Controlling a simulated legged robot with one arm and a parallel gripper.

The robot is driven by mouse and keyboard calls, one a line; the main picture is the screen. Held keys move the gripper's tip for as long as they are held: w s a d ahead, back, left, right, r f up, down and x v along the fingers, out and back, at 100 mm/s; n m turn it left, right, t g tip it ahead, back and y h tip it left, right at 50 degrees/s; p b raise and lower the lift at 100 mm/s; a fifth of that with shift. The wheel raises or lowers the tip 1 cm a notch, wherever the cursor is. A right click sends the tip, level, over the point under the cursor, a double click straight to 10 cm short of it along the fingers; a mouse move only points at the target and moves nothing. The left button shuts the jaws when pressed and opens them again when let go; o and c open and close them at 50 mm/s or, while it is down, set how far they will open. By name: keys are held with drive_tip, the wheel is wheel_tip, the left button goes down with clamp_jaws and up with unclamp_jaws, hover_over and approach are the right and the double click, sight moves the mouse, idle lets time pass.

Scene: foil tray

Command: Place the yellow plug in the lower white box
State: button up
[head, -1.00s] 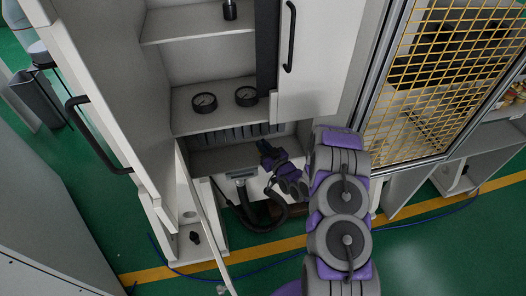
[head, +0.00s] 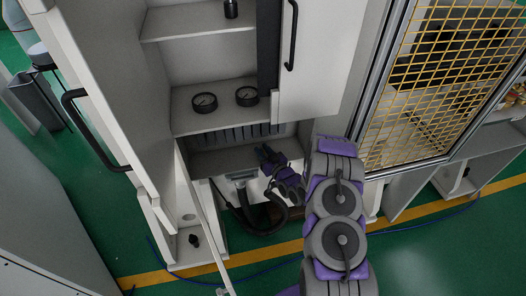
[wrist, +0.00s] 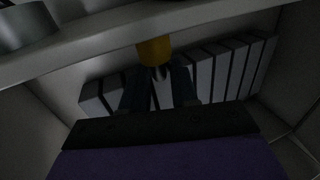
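The yellow plug (wrist: 153,51) shows in the wrist view at the fingertips of my gripper (wrist: 160,82), with dark prongs between the two fingers. The fingers stand a plug's width apart, and nothing else visible supports the plug, so my gripper appears shut on it. In the head view my gripper (head: 266,156) is at the mouth of the cabinet's low compartment, and I cannot make out the plug there. A pale box-like part (head: 254,187) lies below, partly hidden by my gripper and a hose; I cannot tell if it is the lower white box.
A shelf (head: 225,115) with two round gauges (head: 204,102) is just above my gripper. A row of grey slats (wrist: 240,62) lines the compartment's back. A black hose (head: 262,226) hangs below. An open door (head: 95,100) stands left and a white panel (head: 320,60) right.

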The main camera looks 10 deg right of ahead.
drive_tip(key=shift+o, duration=0.9)
drive_tip(key=shift+r, duration=0.1)
drive_tip(key=p+v, duration=0.2)
drive_tip(key=v, duration=1)
drive_tip(key=w+d+r+n+g+h, duration=0.2)
drive_tip(key=d+r+g+h, duration=0.2)
drive_tip(key=r+g, duration=0.3)
drive_tip(key=s+r+m+g+h, duration=0.2)
drive_tip(key=s+r+g+h, duration=0.15)
drive_tip(key=s+r, duration=0.5)
drive_tip(key=s+a+r+m+g, duration=0.1)
drive_tip(key=s+a+r+g, duration=0.1)
drive_tip(key=s, duration=0.9)
drive_tip(key=s+a+r+m+g+y, duration=0.1)
drive_tip(key=s+a+r+g, duration=0.2)
drive_tip(key=s, duration=0.9)
drive_tip(key=s+a+r+m+g+y, duration=0.1)
drive_tip(key=s+a+r+g, duration=0.2)
drive_tip(key=s+a+r, duration=0.3)
drive_tip(key=s+r, duration=0.3)
drive_tip(key=s, duration=0.2)
drive_tip(key=shift+s+a+r+m, duration=0.2)
drive_tip(key=shift+s+r+m, duration=0.1)
drive_tip(key=shift+s, duration=0.1)
